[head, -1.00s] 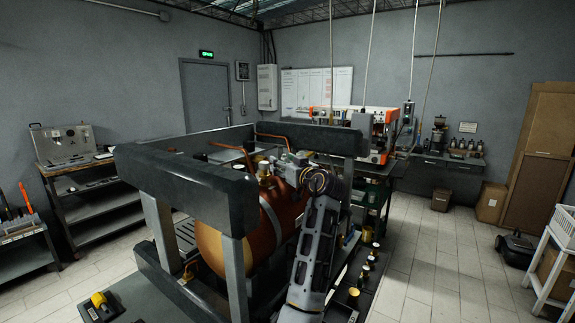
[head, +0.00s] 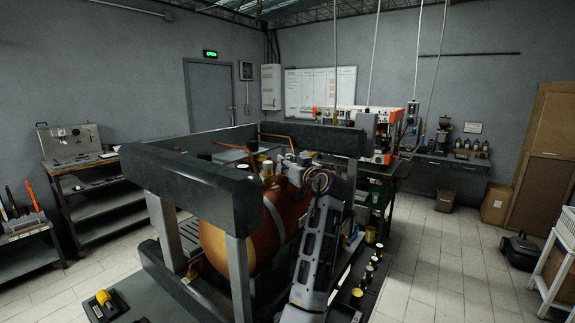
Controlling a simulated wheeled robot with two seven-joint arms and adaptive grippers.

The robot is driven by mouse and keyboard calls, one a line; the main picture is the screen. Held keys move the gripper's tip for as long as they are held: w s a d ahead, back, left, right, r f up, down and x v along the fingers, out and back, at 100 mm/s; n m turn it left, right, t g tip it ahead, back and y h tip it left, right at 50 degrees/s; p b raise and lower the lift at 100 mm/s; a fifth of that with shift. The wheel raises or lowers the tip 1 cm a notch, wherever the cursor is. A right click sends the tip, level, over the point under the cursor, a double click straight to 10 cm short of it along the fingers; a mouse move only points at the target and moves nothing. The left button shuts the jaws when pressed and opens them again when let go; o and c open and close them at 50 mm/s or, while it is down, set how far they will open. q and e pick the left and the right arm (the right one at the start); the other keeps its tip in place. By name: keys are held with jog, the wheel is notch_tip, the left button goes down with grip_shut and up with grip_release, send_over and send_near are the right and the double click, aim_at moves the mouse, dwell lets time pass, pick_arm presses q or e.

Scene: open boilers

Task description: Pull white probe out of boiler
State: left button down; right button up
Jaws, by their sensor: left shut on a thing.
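The copper boiler (head: 232,240) lies inside a dark frame (head: 195,180) on the workbench, with a metal strap around it. My left gripper (head: 286,164) is at the top of the boiler, near its far right end, beside a brass fitting (head: 267,168). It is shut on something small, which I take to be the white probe. The probe itself is too small and too hidden by the gripper to make out, so I cannot tell how far it sits in the boiler. My right gripper is not in view.
Frame beams stand left of and behind my left gripper, and a copper pipe (head: 277,138) runs close behind it. Several small cups and parts line the tray (head: 345,297) at right. An orange and white machine (head: 385,125) stands behind. The floor at right is open.

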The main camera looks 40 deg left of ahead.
pick_arm(q)
jog(key=shift+r, duration=0.5)
dwell(1.4)
jog(key=shift+r+p, duration=1.05)
jog(key=shift+r, duration=1.05)
dwell(0.6)
